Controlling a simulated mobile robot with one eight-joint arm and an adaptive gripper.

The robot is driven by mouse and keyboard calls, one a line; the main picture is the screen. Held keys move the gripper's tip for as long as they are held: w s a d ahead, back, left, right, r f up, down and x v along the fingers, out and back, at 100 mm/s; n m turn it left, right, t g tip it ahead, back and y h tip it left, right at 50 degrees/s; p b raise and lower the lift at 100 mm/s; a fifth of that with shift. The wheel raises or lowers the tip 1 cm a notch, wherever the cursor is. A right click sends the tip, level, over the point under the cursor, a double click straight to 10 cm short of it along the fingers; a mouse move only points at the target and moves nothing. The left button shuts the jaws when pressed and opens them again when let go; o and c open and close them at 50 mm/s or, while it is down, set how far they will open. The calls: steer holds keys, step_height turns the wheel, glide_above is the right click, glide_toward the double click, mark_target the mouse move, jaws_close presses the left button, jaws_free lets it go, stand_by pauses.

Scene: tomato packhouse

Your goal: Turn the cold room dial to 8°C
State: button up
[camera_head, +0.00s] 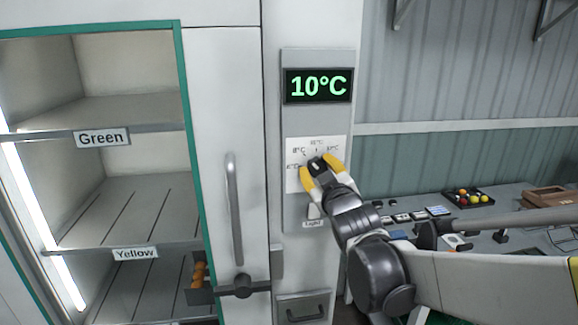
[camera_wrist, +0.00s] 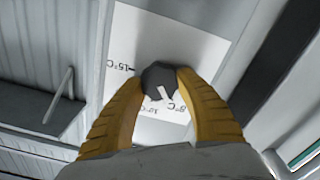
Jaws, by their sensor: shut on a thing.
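The dark cold room dial (camera_head: 316,163) sits on a white scale card (camera_head: 297,180) on the grey wall panel. Above it, the display (camera_head: 318,86) reads 10°C in green. My gripper (camera_head: 319,170) has its yellow fingers shut on the dial, one on each side. In the wrist view, the dial (camera_wrist: 158,75) is between both fingertips of my gripper (camera_wrist: 161,78). Its white pointer mark points between the upside-down 10°C and 8°C labels. Part of the scale card is hidden by my fingers.
A switch labelled Light (camera_head: 313,211) is just below the dial. A door handle (camera_head: 234,208) and a shelf cabinet with Green (camera_head: 101,138) and Yellow (camera_head: 135,253) labels are on the left. A worktable (camera_head: 510,195) with a tomato tray (camera_head: 449,197) stands on the right.

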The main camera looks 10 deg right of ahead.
steer(key=shift+n, duration=0.4)
steer(key=o, duration=1.2)
steer(key=s, duration=1.2)
